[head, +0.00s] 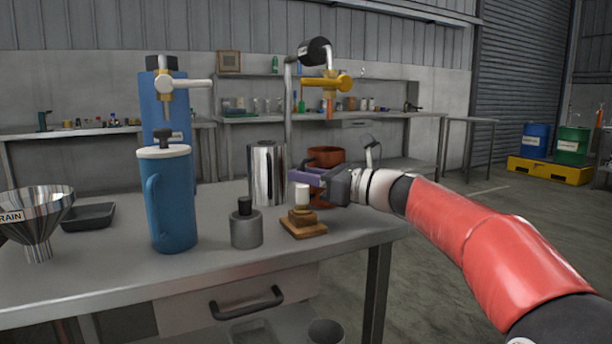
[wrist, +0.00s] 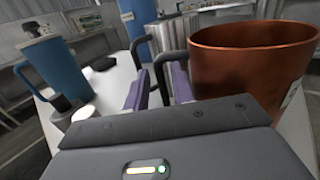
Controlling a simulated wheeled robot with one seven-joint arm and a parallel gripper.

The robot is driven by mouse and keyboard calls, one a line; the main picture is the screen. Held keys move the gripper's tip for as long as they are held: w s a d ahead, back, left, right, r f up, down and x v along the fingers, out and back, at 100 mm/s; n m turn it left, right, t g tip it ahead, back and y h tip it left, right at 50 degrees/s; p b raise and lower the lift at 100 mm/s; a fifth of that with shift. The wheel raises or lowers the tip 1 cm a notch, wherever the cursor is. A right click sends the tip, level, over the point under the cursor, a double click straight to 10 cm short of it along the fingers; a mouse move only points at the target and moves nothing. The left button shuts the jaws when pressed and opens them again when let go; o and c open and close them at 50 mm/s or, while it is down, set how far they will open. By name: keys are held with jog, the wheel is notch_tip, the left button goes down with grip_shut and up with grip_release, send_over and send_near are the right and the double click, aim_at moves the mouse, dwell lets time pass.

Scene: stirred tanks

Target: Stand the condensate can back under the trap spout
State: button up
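The condensate can, a copper-brown open pot (head: 326,155), stands upright on the steel bench, partly hidden behind my gripper (head: 308,177). In the wrist view the can (wrist: 250,85) fills the right side, with a pale label at its right edge and a dark handle toward my fingers. My gripper (wrist: 158,85) is open, its purple fingers apart with the handle seemingly between them; contact is unclear. The brass trap with its copper spout (head: 328,106) hangs above the can in the head view; I cannot tell whether the can is directly beneath.
A steel cylinder (head: 266,172), a grey black-capped bottle (head: 246,225) and a white-topped piece on a wooden base (head: 303,222) stand close to my gripper. A blue jug (head: 168,200), a steel funnel (head: 36,215) and a dark tray (head: 90,216) are farther left. The front bench edge is clear.

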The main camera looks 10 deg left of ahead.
jog(key=shift+o, duration=0.2)
jog(key=shift+r, duration=0.15)
jog(key=v, duration=1.2)
jog(key=shift+r, duration=0.1)
